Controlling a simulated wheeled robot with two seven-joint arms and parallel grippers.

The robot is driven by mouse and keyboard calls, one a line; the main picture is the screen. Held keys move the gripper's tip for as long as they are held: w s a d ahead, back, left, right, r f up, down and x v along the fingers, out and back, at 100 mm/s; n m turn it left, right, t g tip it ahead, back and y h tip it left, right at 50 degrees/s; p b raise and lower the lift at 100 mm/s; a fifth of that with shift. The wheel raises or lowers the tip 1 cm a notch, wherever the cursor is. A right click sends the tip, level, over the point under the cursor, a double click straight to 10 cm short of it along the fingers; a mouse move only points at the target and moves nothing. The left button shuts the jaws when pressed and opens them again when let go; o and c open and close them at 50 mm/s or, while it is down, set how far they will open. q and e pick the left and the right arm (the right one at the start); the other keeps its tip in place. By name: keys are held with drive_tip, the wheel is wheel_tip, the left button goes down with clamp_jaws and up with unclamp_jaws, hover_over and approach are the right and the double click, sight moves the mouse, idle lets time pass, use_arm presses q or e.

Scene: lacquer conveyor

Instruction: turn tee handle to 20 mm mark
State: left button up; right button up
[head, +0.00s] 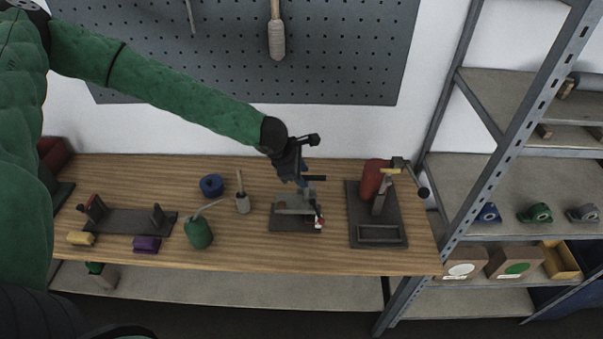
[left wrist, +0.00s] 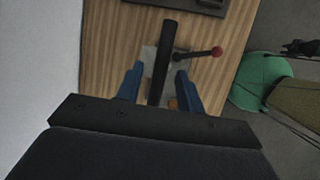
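The tee handle (head: 314,178) is a black bar above a small grey fixture (head: 289,204) on the bench. In the left wrist view the black bar (left wrist: 165,55) lies lengthwise between the two blue fingers of my left gripper (left wrist: 159,71). The fingers are apart, with a gap visible on the bar's left side; contact on its right side is unclear. In the head view my left gripper (head: 301,180) reaches down over the fixture. A red-tipped lever (left wrist: 216,51) sticks out beside the bar. No scale or 20 mm mark is readable. My right gripper is not in view.
Right of the fixture stands a dark base (head: 378,236) with a red cylinder (head: 374,178) and a crank. The bench front (head: 300,257) is clear.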

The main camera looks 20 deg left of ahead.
use_arm(q)
drive_tip(key=shift+r, duration=0.15)
drive_tip(key=shift+b+v, duration=0.3)
drive_tip(key=shift+v, duration=3.45)
